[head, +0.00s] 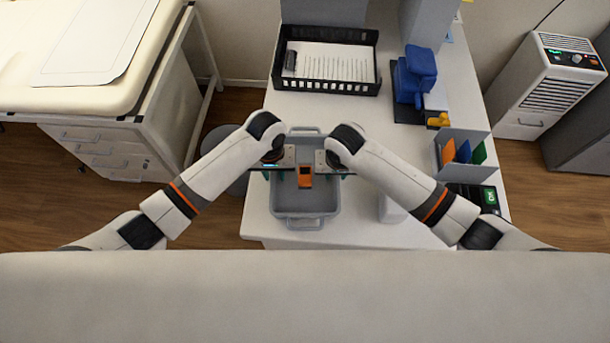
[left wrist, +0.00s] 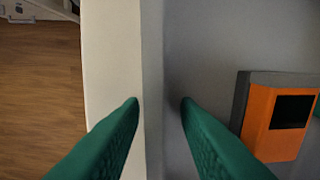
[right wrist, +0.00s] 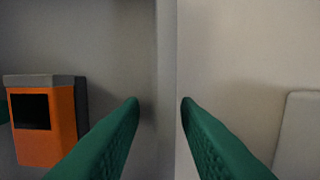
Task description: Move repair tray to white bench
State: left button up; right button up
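The grey repair tray (head: 305,222) rests on the white table, with a handle at its far and near ends. An orange and grey device (head: 305,177) is inside it; it also shows in the left wrist view (left wrist: 278,122) and the right wrist view (right wrist: 42,125). My left gripper (head: 273,176) is at the tray's left wall, with one green finger on each side of the rim (left wrist: 153,80). My right gripper (head: 336,176) straddles the right rim (right wrist: 166,80) the same way. Both grippers are open, with small gaps beside the wall.
The white table (head: 375,135) holds a black paper basket (head: 328,86), a blue device (head: 413,75), a grey folder holder (head: 462,150) and a small white object (head: 391,210) right of the tray. A cream-topped bench (head: 150,30) with drawers stands left across a floor gap. A grey bin (head: 224,160) stands between.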

pick_arm(q)
grip_shut()
pick_arm(e)
grip_shut()
pick_arm(q)
jog(key=shift+r, duration=0.15)
pick_arm(e)
jog(key=shift+r, duration=0.15)
